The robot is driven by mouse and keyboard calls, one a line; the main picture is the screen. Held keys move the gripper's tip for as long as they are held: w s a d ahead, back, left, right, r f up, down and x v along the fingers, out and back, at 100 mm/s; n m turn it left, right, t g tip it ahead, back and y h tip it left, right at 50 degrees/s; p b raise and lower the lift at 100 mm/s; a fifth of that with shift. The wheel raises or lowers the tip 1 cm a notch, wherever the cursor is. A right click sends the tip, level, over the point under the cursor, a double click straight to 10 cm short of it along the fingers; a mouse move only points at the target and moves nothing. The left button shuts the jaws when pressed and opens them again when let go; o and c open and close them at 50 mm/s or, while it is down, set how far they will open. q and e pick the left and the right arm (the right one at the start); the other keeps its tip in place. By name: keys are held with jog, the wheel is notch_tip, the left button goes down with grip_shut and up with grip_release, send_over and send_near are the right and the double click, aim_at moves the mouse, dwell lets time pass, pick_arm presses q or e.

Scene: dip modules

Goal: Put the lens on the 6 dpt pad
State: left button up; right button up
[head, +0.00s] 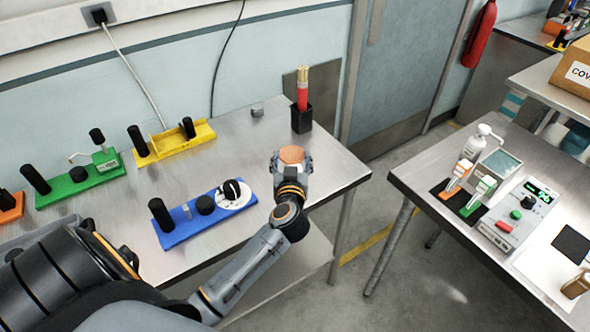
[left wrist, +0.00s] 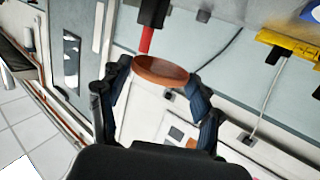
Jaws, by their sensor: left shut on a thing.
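My left gripper (head: 291,165) is over the right end of the near metal table, shut on an orange-brown round disc (head: 291,154). I take this disc to be the lens, though I see no clear glass in it. In the left wrist view the disc (left wrist: 160,69) shows tilted between the two dark fingers. A blue module (head: 177,230) lies on the table left of the gripper, with black posts and a white round dial (head: 234,196) at its right end. I cannot make out any pad marked 6 dpt. My right gripper is out of view.
A yellow module (head: 175,142), a green module (head: 75,185) and a black holder (head: 301,118) with a red-handled brush stand behind. A second table at right carries a control box (head: 517,213), a pump bottle (head: 483,143) and white sheets. A floor gap separates the tables.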

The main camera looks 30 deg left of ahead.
aim_at(294, 163)
pick_arm(q)
jog(key=w+f, duration=0.1)
jog(key=w+a+f+b, duration=0.1)
jog(key=f, duration=0.1)
jog(key=w+f, duration=0.1)
jog(key=f, duration=0.1)
jog(key=shift+w+a, duration=0.25)
jog(key=shift+a, duration=0.05)
jog(key=f, duration=0.3)
jog(key=shift+w+a, duration=0.15)
jog(key=shift+w, duration=0.2)
jog(key=shift+f, duration=0.2)
jog(key=shift+f, duration=0.15)
jog(key=o, duration=0.9)
